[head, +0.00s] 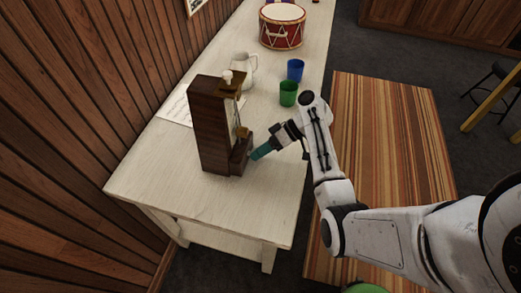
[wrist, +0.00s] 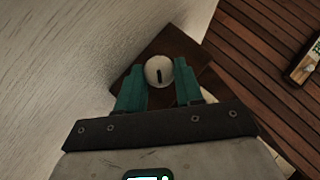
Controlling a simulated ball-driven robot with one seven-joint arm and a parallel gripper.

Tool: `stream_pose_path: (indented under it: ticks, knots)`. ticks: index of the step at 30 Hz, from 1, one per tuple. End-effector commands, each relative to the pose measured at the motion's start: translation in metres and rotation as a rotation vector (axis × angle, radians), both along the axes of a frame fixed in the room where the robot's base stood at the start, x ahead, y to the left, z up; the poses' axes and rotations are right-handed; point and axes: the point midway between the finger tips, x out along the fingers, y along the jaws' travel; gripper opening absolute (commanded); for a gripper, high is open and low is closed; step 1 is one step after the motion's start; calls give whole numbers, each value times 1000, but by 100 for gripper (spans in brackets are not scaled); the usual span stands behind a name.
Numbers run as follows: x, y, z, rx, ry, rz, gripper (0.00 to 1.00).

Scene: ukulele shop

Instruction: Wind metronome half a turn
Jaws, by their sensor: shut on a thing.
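The dark brown wooden metronome (head: 212,130) stands upright near the front end of the pale table (head: 160,192), with brass-coloured parts on its face. My gripper (head: 256,153) reaches in from the right, its teal fingers low beside the metronome's base. In the wrist view, the round white winding knob (wrist: 152,71) with a black mark along its face sits between the two teal fingers of my gripper (wrist: 160,78). The gripper is shut on this knob. The black mark points nearly straight up and down in that view. The knob is hidden in the head view.
A white jug (head: 246,70), a green cup (head: 288,94) and a blue cup (head: 295,70) stand behind the metronome. A red drum (head: 283,36) is farther back. A paper sheet (head: 175,109) lies left. The wooden wall (head: 70,110) borders the table; its front is clear.

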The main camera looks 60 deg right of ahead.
Motion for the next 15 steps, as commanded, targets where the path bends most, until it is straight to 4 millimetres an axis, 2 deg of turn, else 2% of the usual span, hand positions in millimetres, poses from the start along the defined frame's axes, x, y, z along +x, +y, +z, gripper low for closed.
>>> stream_pose_path:
  ticks: [15]
  knots:
    - [2,-5,-5,434,157,-2,5]
